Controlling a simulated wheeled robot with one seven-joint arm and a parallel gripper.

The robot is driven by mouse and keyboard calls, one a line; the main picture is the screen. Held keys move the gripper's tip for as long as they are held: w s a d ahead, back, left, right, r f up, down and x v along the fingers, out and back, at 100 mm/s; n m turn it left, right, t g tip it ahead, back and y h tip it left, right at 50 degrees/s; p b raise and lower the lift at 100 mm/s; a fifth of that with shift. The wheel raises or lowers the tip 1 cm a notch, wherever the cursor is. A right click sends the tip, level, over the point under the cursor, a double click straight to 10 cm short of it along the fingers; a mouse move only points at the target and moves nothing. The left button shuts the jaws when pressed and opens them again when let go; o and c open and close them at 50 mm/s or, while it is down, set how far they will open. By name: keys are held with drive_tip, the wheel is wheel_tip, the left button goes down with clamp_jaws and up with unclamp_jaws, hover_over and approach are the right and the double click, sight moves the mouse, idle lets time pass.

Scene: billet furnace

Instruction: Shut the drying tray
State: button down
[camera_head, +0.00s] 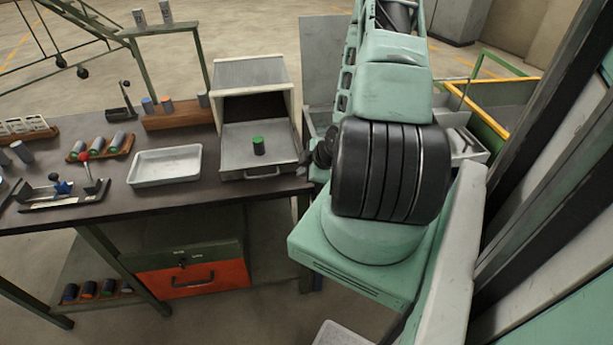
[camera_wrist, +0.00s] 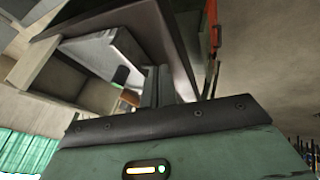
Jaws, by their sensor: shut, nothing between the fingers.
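The drying tray (camera_head: 235,152) is a grey metal tray pulled out from the front of a pale box (camera_head: 253,72) on the bench. It has a handle (camera_head: 262,173) at its front edge. A dark cylinder with a green top (camera_head: 258,145) stands on the tray; it also shows in the wrist view (camera_wrist: 120,76). My gripper (camera_wrist: 163,82) is shut and empty, close to the tray's front in the wrist view. In the head view it is mostly hidden by my arm, to the right of the tray. I cannot tell whether it touches the tray.
The dark bench (camera_head: 110,215) carries a shallow white pan (camera_head: 165,166) left of the tray, a wooden rack (camera_head: 175,114) and a clamp fixture (camera_head: 65,190). A red drawer (camera_head: 192,279) is below. A yellow-edged bin (camera_head: 500,105) stands at right.

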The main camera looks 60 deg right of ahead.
drive_tip(key=w+f+b, duration=0.1)
drive_tip(key=w+d+f+b, duration=0.1)
drive_tip(key=w+f+b, duration=0.1)
drive_tip(key=w+d+f+b, duration=0.1)
drive_tip(key=w+f, duration=0.1)
drive_tip(key=shift+w+d+b, duration=0.2)
drive_tip(key=shift+b, duration=0.2)
drive_tip(key=shift+w+d+f+p, duration=0.15)
drive_tip(key=shift+w+d+p, duration=0.15)
drive_tip(key=shift+w+d, duration=0.35)
drive_tip(key=shift+d, duration=0.1)
